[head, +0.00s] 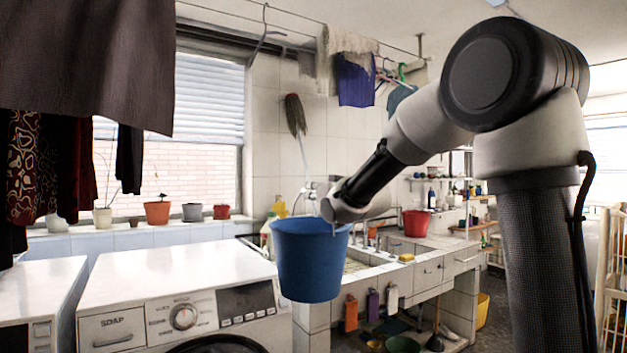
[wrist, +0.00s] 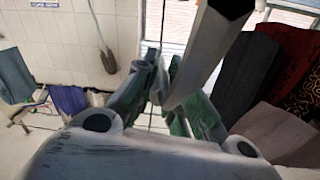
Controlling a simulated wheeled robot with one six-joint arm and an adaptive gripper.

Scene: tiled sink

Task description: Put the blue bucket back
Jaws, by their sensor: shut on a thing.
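The blue bucket (head: 308,265) hangs upright in the air in the head view, in front of the sink's left end and beside the washing machine's right corner. My gripper (head: 330,213) is at its upper rim, on the right half, shut on the bucket. The fingertips are small there, and the exact grip point is hard to see. In the wrist view my gripper (wrist: 160,88) shows its two greenish fingers close together. A grey bar lies across them; I cannot tell whether it is part of the bucket. The bucket's blue body is not recognisable in that view.
A white washing machine (head: 180,275) stands at left front. The tiled sink counter (head: 430,289) runs behind and right of the bucket, with a red bucket (head: 416,223) and a yellow sponge (head: 406,257). Bottles hang on its front. Dark clothes (head: 88,50) hang at upper left.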

